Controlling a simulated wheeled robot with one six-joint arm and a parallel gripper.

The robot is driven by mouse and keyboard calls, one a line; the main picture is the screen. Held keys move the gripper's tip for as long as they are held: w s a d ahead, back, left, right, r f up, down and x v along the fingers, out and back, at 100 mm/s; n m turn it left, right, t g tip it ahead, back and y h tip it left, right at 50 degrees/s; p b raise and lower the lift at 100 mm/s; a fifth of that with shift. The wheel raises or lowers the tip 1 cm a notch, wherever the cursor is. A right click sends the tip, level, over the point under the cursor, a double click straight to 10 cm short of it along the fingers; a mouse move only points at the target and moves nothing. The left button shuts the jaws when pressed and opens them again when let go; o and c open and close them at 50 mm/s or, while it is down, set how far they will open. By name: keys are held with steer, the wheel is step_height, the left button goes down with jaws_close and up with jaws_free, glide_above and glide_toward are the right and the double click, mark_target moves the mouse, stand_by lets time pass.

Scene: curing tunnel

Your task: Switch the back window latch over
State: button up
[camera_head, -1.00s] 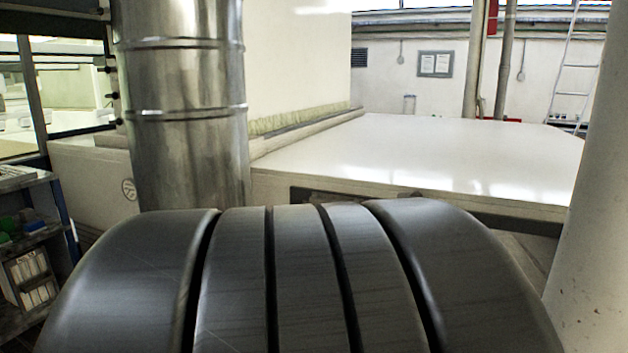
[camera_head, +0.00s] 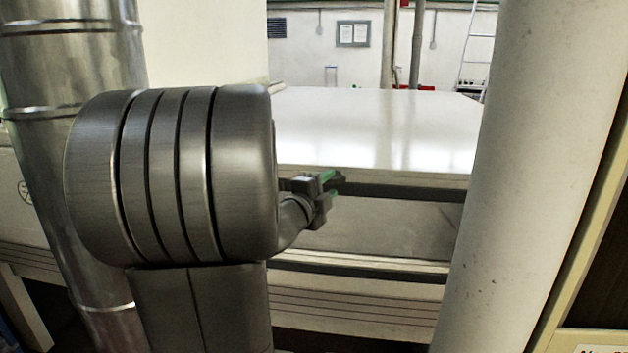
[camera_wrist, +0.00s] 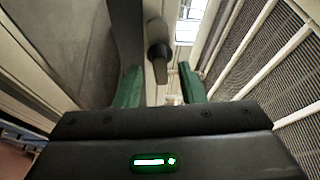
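In the wrist view, a small handle with a dark round hub (camera_wrist: 158,50) and a short brownish lever shows between the green fingers; it looks like the window latch. My gripper (camera_wrist: 161,86) is open, one finger on each side of the lever, with visible gaps. I cannot tell the depth between lever and fingertips. In the head view, my gripper (camera_head: 327,186) is at the dark front edge below the white top of the tunnel housing (camera_head: 390,125). A small dark piece (camera_head: 338,177) shows at its tips there, possibly the latch.
A thick pale column (camera_head: 530,160) stands to the right of the gripper. A shiny metal duct (camera_head: 75,60) stands at the left, behind my arm. Pale ledges (camera_head: 360,285) run below the gripper. A ladder (camera_head: 478,45) leans far back.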

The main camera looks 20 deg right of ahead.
steer(key=shift+x, duration=0.95)
jaws_close()
